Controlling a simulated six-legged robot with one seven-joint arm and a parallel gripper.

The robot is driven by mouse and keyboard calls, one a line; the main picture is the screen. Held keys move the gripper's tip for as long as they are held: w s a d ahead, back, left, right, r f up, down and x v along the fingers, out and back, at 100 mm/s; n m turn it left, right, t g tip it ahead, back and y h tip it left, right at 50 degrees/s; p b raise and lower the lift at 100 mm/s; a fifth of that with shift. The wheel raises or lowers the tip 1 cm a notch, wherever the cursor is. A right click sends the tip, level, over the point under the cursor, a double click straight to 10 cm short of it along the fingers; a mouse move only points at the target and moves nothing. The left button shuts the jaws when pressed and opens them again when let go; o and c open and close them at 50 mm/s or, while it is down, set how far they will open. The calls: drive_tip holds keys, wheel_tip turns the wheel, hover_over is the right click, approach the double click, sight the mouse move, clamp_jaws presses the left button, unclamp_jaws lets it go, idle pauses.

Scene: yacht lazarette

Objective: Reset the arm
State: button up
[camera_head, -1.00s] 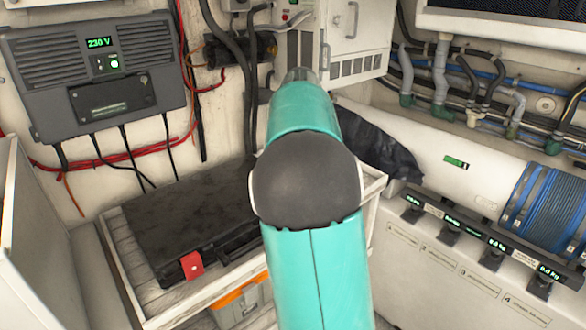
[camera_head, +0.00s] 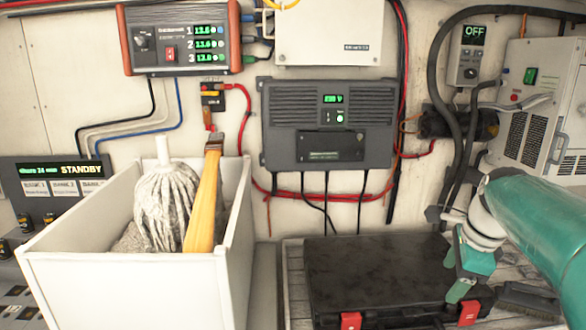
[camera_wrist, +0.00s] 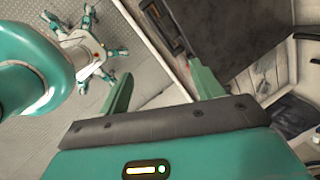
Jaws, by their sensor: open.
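My arm comes in from the right edge of the head view, and my gripper (camera_head: 462,288) hangs by the right end of a black case (camera_head: 375,270). I cannot tell from this view whether it touches the case. In the wrist view, the two green fingers of my gripper (camera_wrist: 160,70) stand wide apart with nothing between them. The dark case (camera_wrist: 225,40) shows beyond the right finger in that view.
The case has red latches and lies on a slatted surface (camera_head: 297,285). A dark brush (camera_head: 527,300) lies right of it. A white bin (camera_head: 130,285) at left holds a mop (camera_head: 168,205) and a yellow-handled tool (camera_head: 203,205). A grey inverter (camera_head: 328,125) hangs behind.

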drive_tip(key=s+a+f+n+t, duration=0.1)
drive_tip(key=s+a+f+n, duration=0.2)
drive_tip(key=s+a+n, duration=0.4)
drive_tip(key=s+a+f+n+t, duration=0.1)
drive_tip(key=s+a+f+n, duration=0.1)
drive_tip(key=s+a+n, duration=0.6)
drive_tip(key=a+n, duration=0.1)
drive_tip(key=n, duration=0.6)
drive_tip(key=shift+s+a+f+h, duration=0.2)
drive_tip(key=shift+a+f+h, duration=0.1)
drive_tip(key=shift+a+f, duration=0.1)
